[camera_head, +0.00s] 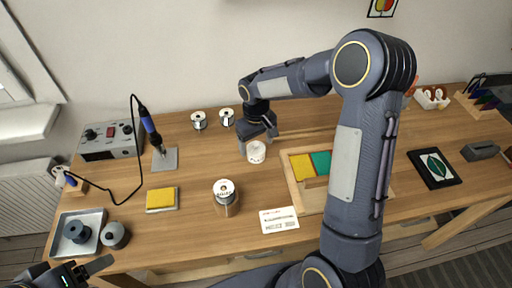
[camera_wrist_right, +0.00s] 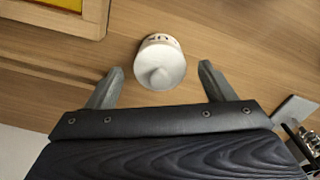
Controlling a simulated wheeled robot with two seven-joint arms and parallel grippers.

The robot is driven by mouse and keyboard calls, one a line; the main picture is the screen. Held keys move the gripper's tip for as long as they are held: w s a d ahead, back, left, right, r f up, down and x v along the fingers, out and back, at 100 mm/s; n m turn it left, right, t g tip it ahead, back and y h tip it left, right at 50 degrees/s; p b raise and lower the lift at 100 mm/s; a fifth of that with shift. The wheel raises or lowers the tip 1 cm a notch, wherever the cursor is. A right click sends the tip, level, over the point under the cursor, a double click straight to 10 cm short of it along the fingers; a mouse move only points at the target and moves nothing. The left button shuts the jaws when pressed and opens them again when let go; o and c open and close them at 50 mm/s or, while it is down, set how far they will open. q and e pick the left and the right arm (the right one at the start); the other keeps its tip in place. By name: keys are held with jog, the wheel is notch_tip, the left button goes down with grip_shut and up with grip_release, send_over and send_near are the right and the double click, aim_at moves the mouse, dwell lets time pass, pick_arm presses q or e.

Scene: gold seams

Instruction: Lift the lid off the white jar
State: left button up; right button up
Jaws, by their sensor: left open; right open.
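The small white jar (camera_head: 256,154) stands on the wooden table near the middle. In the right wrist view, the white jar (camera_wrist_right: 161,42) shows dark marks on its far side and its pale, domed lid (camera_wrist_right: 160,75) with a rounded knob faces the camera. The lid sits on the jar. My right gripper (camera_head: 257,141) is open just behind the jar; in its wrist view its fingertips (camera_wrist_right: 160,68) lie either side of the jar, with gaps. Nothing is held. My left gripper (camera_head: 98,270) is open at the lower left corner, partly cut off, far from the jar.
A wooden tray with coloured panels (camera_head: 300,167) is to the right, partly behind my right arm. A yellow sponge (camera_head: 161,198) and soldering station (camera_head: 110,140) are left.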

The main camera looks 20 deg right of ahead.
jog(key=c, duration=1.1)
jog(key=shift+o, duration=0.2)
jog(key=shift+r, duration=0.1)
